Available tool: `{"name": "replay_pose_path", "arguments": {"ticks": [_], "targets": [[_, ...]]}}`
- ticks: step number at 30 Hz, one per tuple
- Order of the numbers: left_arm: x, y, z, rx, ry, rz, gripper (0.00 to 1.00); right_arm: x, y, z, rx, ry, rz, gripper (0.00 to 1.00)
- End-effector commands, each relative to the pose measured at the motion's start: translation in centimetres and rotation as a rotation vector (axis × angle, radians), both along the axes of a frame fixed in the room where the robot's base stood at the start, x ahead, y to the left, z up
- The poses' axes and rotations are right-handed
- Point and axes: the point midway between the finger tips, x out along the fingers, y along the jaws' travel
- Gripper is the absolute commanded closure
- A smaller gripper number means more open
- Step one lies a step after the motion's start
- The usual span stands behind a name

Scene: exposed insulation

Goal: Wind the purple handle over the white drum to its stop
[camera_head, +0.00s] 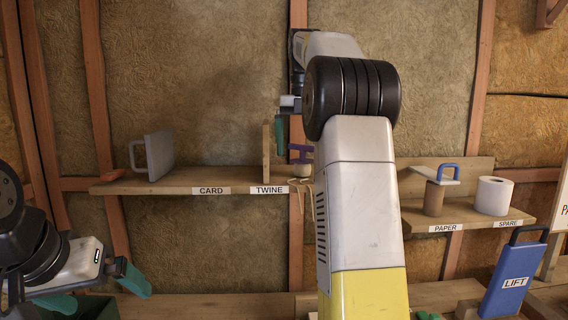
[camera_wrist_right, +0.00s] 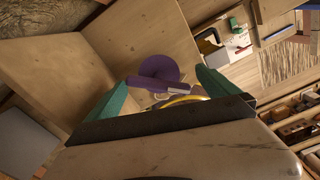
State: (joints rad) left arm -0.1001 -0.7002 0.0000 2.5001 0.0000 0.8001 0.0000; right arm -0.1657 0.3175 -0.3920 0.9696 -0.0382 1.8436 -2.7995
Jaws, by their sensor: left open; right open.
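The purple handle (camera_head: 301,153) stands above the shelf's TWINE label, left of my right forearm. In the right wrist view the handle shows as a purple disc (camera_wrist_right: 158,68) with a bar across it. My right gripper (camera_wrist_right: 160,82) is open, with its green fingers on either side of the handle; I cannot tell whether they touch it. In the head view one green finger shows just left of the handle. Pale strands hang below it. The white drum is not clearly seen; the gripper and arm hide much there. My left gripper (camera_head: 96,291) is open and empty at lower left.
The wooden shelf (camera_head: 150,187) holds a grey block with a handle (camera_head: 152,154) and an upright board (camera_head: 267,150). A blue LIFT panel (camera_head: 514,280) leans at lower right.

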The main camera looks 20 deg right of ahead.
Motion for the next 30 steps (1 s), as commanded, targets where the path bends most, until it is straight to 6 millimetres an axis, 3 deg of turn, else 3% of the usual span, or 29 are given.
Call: {"name": "replay_pose_path", "arguments": {"ticks": [9, 20, 30], "targets": [[0.0, 0.0, 0.0, 0.000, 0.000, 0.000, 0.00, 0.0, 0.0, -3.8, 0.000, 0.001, -0.001, 0.01], [0.0, 0.0, 0.0, 0.000, 0.000, 0.000, 0.00, 0.0, 0.0, -4.4, -0.001, -0.001, -0.001, 0.01], [0.0, 0.0, 0.0, 0.000, 0.000, 0.000, 0.00, 0.0, -0.1, -4.4, -0.001, 0.001, -0.002, 0.60]]}}
